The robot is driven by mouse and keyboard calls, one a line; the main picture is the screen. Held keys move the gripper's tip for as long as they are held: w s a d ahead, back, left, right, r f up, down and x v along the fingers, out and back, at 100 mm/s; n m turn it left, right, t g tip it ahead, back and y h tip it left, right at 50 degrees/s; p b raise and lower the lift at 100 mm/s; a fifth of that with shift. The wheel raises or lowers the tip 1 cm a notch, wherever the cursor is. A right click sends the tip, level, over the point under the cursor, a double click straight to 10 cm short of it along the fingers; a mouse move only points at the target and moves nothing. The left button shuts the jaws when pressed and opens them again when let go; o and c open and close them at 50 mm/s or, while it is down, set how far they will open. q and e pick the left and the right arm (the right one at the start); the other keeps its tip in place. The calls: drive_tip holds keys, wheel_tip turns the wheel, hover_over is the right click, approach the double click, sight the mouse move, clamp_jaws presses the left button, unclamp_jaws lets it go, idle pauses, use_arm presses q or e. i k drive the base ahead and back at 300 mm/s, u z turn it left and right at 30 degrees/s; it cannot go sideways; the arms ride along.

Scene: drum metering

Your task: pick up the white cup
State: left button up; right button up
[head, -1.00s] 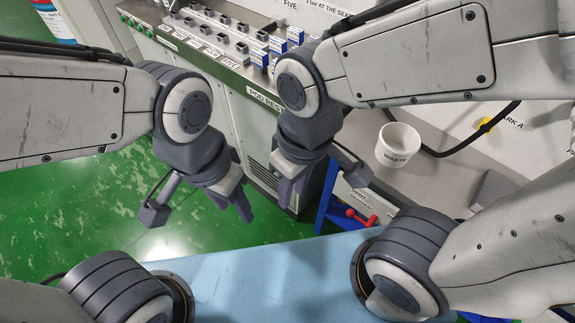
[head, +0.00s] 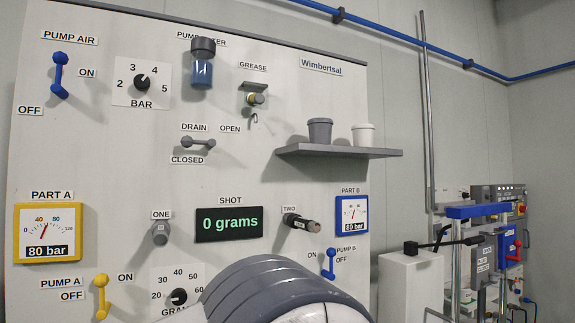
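Neither of my grippers shows in the head view. Only a rounded joint of one of my arms shows at the bottom middle, below and well apart from the shelf.
The panel around the shelf carries a shot display (head: 229,223) reading 0 grams, a yellow gauge (head: 50,233), a blue gauge (head: 352,214), levers, dials, and protruding outlets ONE (head: 160,233) and TWO (head: 299,222). Equipment with a blue top bar (head: 478,211) stands at right.

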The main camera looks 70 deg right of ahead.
sight(362, 134)
drive_tip(key=z, duration=2.7)
drive_tip(key=k, duration=0.5)
drive_tip(key=z, duration=1.45)
drive_tip(key=i, duration=1.25)
drive_tip(key=u, duration=2.75)
